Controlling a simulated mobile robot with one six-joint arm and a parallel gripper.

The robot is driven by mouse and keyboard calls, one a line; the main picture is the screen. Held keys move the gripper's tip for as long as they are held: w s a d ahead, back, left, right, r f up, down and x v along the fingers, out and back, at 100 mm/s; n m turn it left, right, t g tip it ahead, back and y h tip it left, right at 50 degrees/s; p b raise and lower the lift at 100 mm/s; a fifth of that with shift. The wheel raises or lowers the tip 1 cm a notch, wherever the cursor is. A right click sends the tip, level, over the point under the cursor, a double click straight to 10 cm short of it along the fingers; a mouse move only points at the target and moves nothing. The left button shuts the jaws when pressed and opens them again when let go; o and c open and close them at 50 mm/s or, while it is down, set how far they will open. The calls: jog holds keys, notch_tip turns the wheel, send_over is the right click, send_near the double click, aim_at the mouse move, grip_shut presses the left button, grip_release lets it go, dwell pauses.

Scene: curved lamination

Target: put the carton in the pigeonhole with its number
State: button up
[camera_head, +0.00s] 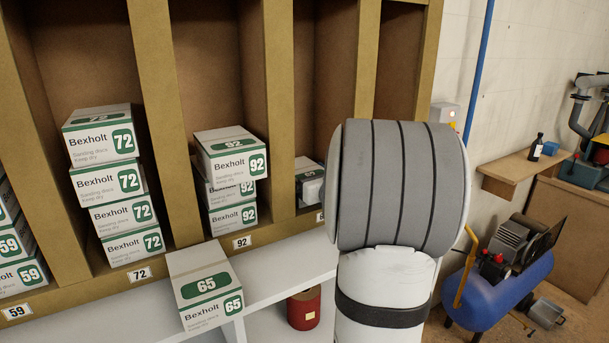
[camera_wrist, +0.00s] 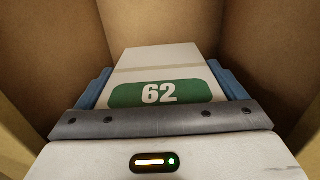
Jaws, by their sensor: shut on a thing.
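A white carton (camera_wrist: 165,60) with a green patch reading 62 is between the two blue fingers of my gripper (camera_wrist: 161,88) in the wrist view. My gripper is shut on it. Brown walls stand on both sides and behind, so the carton is inside a pigeonhole. In the head view my arm covers most of that area. What lies under the carton is hidden.
Pigeonholes hold stacks of cartons marked 59 (camera_head: 18,277), 72 (camera_head: 128,214) and 92 (camera_head: 231,168). A carton marked 65 (camera_head: 198,262) sits on the white ledge (camera_head: 283,277) in front. A red tin (camera_head: 303,311) stands below. A blue compressor (camera_head: 510,290) is at right.

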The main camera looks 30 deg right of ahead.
jog(key=o, duration=0.9)
jog(key=shift+c, duration=0.2)
jog(key=s+b, duration=0.2)
jog(key=s, duration=0.6)
jog(key=shift+a, duration=0.15)
jog(key=shift+w+r, duration=0.1)
